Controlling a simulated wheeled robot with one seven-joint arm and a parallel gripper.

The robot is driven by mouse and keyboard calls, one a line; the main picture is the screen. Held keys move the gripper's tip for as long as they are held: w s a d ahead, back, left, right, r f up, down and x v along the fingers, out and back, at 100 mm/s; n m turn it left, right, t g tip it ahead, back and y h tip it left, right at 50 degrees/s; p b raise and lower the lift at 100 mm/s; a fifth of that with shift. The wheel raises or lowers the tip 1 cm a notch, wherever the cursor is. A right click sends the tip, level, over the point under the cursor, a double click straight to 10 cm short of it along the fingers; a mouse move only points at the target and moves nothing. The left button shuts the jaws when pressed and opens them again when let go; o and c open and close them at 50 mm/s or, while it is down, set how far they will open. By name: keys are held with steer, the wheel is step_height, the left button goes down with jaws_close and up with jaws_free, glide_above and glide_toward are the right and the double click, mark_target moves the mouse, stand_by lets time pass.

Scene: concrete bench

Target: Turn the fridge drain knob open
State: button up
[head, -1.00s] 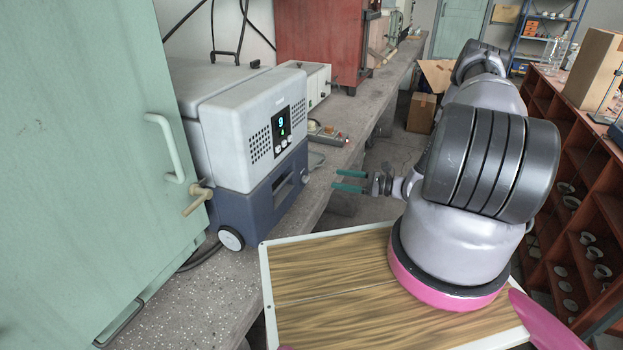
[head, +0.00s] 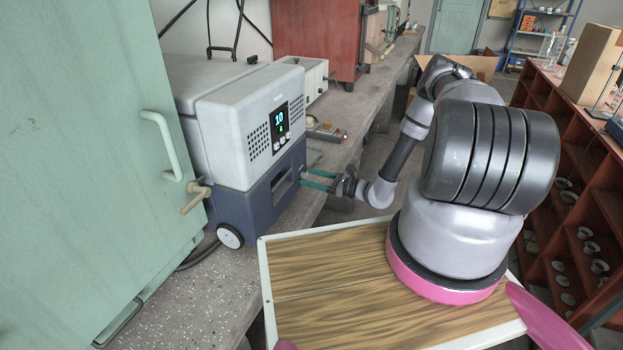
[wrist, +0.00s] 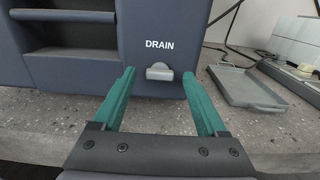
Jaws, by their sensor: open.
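The portable fridge (head: 255,140) has a grey top and a dark blue lower body and stands on the concrete bench. Its display reads 10. In the wrist view the drain knob (wrist: 160,71), a small light grey piece, sits on the dark blue face just under the white word DRAIN. My gripper (wrist: 162,84) has two green fingers, open, one on each side of the knob with gaps between. Nothing is held. In the head view my gripper (head: 318,180) reaches the fridge's right front face, where the knob is mostly hidden.
A grey metal tray (wrist: 247,88) lies on the bench right of the drain knob. A green cabinet (head: 90,150) with a handle is at left. The bench (head: 190,305) is bare in front.

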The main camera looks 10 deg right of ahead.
steer(key=shift+w+a, duration=0.1)
steer(key=shift+a, duration=0.05)
steer(key=shift+c, duration=0.3)
jaws_close()
